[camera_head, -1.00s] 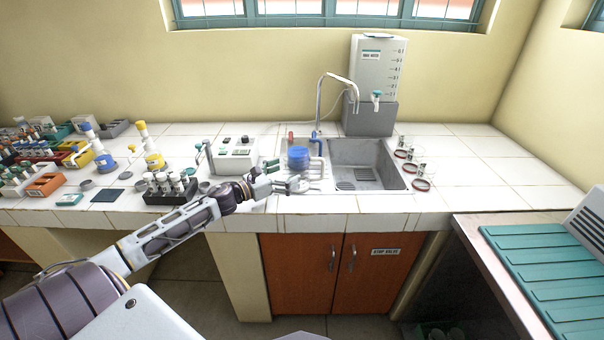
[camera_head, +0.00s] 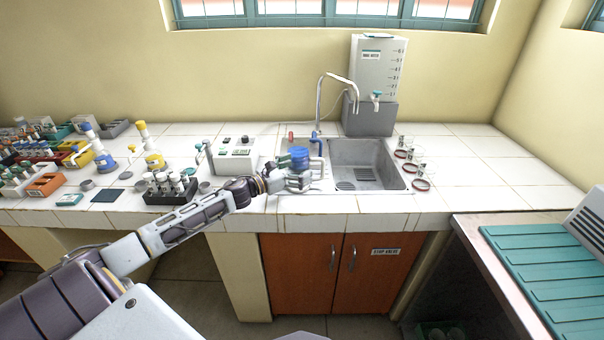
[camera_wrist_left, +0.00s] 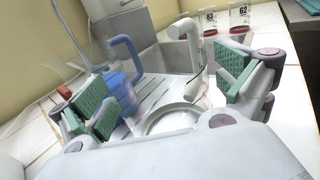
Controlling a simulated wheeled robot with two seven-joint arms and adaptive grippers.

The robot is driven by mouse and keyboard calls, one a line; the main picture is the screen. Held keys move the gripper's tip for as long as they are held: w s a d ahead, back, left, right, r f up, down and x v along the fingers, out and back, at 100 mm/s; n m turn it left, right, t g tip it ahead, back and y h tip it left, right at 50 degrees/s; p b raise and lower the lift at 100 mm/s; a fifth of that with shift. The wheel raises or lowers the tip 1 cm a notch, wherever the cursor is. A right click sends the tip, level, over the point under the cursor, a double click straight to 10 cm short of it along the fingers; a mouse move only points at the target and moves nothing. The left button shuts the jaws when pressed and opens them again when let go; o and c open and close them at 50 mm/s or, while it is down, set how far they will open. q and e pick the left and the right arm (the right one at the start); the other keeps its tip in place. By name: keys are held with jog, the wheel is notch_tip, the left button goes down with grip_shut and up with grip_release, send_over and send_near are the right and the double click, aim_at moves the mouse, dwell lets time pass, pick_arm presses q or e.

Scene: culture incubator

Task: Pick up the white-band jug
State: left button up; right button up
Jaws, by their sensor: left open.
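The white-band jug (camera_wrist_left: 193,72), with a white upright handle and a pale round rim, shows in the left wrist view between my open fingers. In the head view my gripper mostly hides it, and I cannot tell whether either finger touches it. My left gripper (camera_head: 304,181) is open at the front left of the sink, and its green-padded fingers also show in the left wrist view (camera_wrist_left: 172,100). A blue jug (camera_head: 299,153) with a blue handle stands just behind; it also shows in the left wrist view (camera_wrist_left: 116,90), near the left finger.
The sink basin (camera_head: 366,150) is empty, with a faucet (camera_head: 320,100) behind. A water tank (camera_head: 376,75) stands at the back. Red-rimmed glass vessels (camera_head: 421,184) stand to the right.

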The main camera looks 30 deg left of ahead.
dwell(0.5)
pick_arm(q)
jog(key=shift+c, duration=0.3)
jog(key=c, duration=1.1)
jog(key=shift+r, duration=0.15)
notch_tip(320, 180, up, 10)
jog(key=p, duration=0.1)
pick_arm(e)
jog(key=shift+s+d+f, duration=0.15)
jog(key=shift+s+d, duration=0.2)
jog(key=shift+s, duration=0.3)
jog(key=shift+s+d+f, duration=0.1)
jog(key=shift+s+d, duration=0.25)
jog(key=shift+s, duration=0.25)
